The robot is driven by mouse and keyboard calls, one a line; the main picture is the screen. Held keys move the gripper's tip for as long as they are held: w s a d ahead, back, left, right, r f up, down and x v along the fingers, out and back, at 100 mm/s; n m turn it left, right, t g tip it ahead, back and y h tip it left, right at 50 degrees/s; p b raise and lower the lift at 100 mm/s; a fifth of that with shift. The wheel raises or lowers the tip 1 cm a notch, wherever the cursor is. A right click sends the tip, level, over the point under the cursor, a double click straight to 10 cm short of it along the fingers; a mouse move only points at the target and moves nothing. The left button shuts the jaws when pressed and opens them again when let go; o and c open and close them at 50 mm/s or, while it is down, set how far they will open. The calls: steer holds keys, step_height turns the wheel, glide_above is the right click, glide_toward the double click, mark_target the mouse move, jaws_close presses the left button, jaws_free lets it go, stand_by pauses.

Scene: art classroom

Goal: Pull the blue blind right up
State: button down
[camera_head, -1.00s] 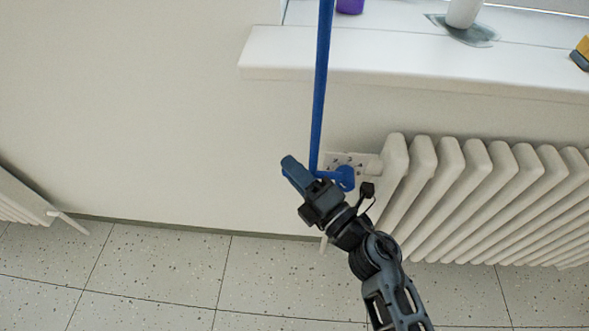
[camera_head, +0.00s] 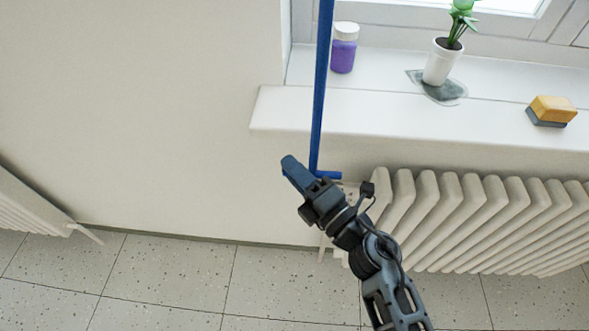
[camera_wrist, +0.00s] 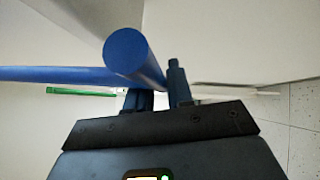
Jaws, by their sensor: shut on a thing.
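My gripper (camera_head: 297,173) is at this lower end, shut on the blue crank handle. In the wrist view the round end of a blue bar (camera_wrist: 125,50) stands at my fingers (camera_wrist: 160,88), and another blue length (camera_wrist: 50,75) runs off left. My fingers hide part of the handle. The blind itself is in no view.
A white sill (camera_head: 390,118) holds a purple jar (camera_head: 343,52), a potted plant (camera_head: 440,62) and a yellow sponge (camera_head: 552,110). A ribbed radiator (camera_head: 470,220) stands below, right of my gripper. Bare wall (camera_head: 150,110) is free to the left.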

step_height(320, 180, up, 2)
steer(key=shift+r+p, duration=0.2)
steer(key=shift+p, duration=0.45)
steer(key=shift+f, duration=0.1)
steer(key=c, duration=1.1)
jaws_free()
steer(key=b+v, duration=0.1)
steer(key=v, duration=0.7)
steer(key=shift+c, duration=0.3)
